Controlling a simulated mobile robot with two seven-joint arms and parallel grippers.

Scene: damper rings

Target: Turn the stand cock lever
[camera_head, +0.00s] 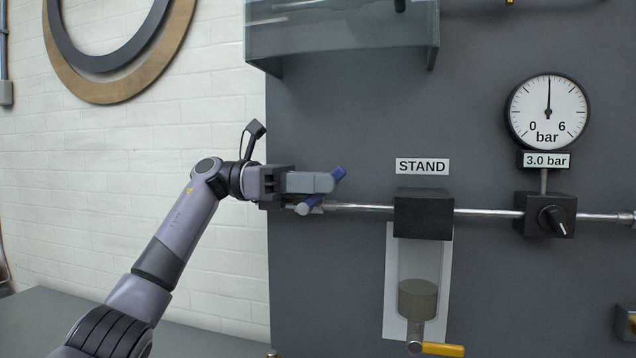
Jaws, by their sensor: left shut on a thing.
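The blue stand cock lever (340,173) is at the left end of the metal pipe, left of the black block (423,214) under the "STAND" label (422,166). It slants from lower left to upper right. My left gripper (322,191) comes in from the left and is shut on the blue lever. Its fingers hide the lever's middle and most of the cock body. My right gripper is not in view.
A clear bowl (417,298) with a yellow drain lever (443,350) hangs below the block. A gauge (548,111) above a regulator knob (552,220) is at right, labelled 3.0 bar. A transparent cover (345,38) juts out above. Rings hang on the brick wall.

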